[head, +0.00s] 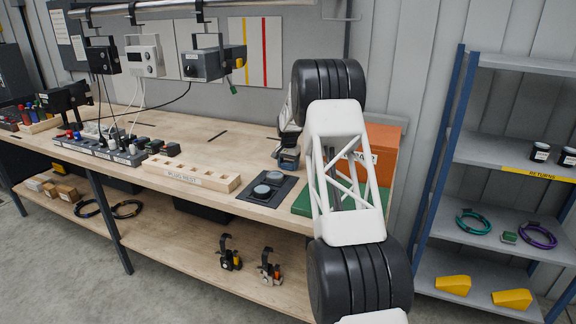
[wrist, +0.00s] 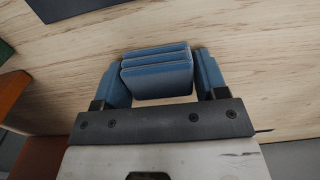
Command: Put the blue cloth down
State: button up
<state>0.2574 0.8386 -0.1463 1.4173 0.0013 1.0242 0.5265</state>
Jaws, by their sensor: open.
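The blue cloth (wrist: 157,75) is a folded stack of several layers, between the two blue-padded fingers of my gripper (wrist: 162,80) in the wrist view. My gripper is open, with a finger on each side of the cloth. I cannot tell whether either finger touches it. Bare wooden bench top (wrist: 260,50) shows around the cloth. In the head view my gripper (head: 287,160) is low over the right part of the bench, beside the orange bin, and the cloth cannot be told apart from the fingers there.
An orange bin (head: 378,150) and a green mat (head: 302,204) are close by on the right, partly behind my arm. A dark mat (head: 250,206) with two round discs lies in front. A wooden plug rest (head: 190,173) is to the left. A blue-framed shelf (head: 500,160) stands at right.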

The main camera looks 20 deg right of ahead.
aim_at(288, 163)
jog(key=shift+o, duration=0.3)
notch_tip(288, 163, up, 12)
jog(key=shift+r, duration=0.15)
dwell(0.6)
dwell(0.4)
jog(key=s+a+r+n, duration=0.1)
jog(key=s+a+r, duration=0.5)
jog(key=s, duration=0.5)
jog(key=s+a+r+n+t, duration=0.1)
jog(key=s+a+r+n, duration=0.1)
jog(key=s+a+r, duration=0.65)
jog(key=s+a+r+n, duration=0.1)
jog(key=s+a+r, duration=0.25)
jog(key=s, duration=1.05)
jog(key=s+a+f+n, duration=0.1)
jog(key=s+a+f, duration=0.2)
jog(key=s, duration=1)
jog(key=s+a+f+n+t, duration=0.1)
jog(key=s+a+f+n, duration=0.1)
jog(key=s, duration=1.1)
jog(key=s+a+f+n, duration=0.1)
jog(key=s+a+f, duration=0.2)
jog(key=s, duration=1.1)
jog(key=shift+a+f+n+t, duration=0.3)
jog(key=shift+a+f+n, duration=0.05)
jog(key=shift+f+n, duration=0.05)
